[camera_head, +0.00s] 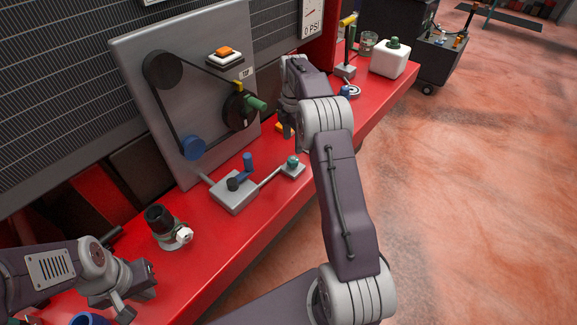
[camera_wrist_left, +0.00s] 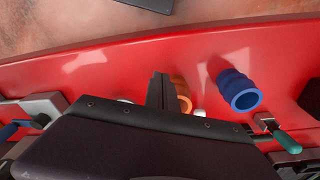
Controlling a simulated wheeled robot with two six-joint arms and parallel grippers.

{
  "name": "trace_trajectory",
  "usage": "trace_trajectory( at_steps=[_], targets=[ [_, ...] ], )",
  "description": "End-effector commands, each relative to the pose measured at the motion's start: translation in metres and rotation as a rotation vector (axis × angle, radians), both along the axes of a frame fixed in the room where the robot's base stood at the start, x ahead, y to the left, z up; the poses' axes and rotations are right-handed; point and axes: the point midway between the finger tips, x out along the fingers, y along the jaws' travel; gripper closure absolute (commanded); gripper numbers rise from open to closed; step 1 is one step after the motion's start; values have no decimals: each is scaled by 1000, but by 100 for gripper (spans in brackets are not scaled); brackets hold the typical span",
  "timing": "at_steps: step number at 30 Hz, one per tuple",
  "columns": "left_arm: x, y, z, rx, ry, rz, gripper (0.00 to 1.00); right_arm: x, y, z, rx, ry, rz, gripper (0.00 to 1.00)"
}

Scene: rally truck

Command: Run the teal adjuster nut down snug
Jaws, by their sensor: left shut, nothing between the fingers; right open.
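A small teal rounded piece (camera_head: 292,161), which looks like the adjuster nut, sits on a small grey block at the end of a thin rod. The rod runs from a grey block (camera_head: 234,194) with a blue handle on the red bench. My right gripper (camera_head: 284,130) is open, beyond and above the teal piece beside the belt panel; its fingers are partly hidden by its own arm. My left gripper (camera_head: 122,308) is shut and empty over the near left of the bench. Its dark fingers also show in the left wrist view (camera_wrist_left: 160,92).
The grey belt panel (camera_head: 207,138) stands at the back with pulleys and a green-handled part (camera_head: 256,103). A black-topped fitting (camera_head: 158,220) stands on the bench. Near my left fingers are a blue cup-like part (camera_wrist_left: 238,90) and an orange ring (camera_wrist_left: 182,92). A white container (camera_head: 389,60) stands far right.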

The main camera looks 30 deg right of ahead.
Motion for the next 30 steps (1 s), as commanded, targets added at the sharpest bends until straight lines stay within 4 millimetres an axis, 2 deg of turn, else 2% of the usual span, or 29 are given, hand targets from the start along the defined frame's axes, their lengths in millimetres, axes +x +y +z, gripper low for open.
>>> trace_trajectory(
  at_steps=[5,13,18,28,30],
  targets=[
    [0,0,-1,0,-1,0,100,-1,-2,-6,0,-1,-5,41],
    [0,0,-2,0,0,0,100,-1,-1,-60,1,1,-5,41],
    [0,0,-1,0,0,0,100,-1,-1,-83,0,-1,-5,41],
    [0,0,-1,0,0,0,100,0,-1,-89,-1,-4,-5,41],
    [0,0,-1,0,0,0,100,0,-1,-89,-1,-4,-5,61]
  ],
)
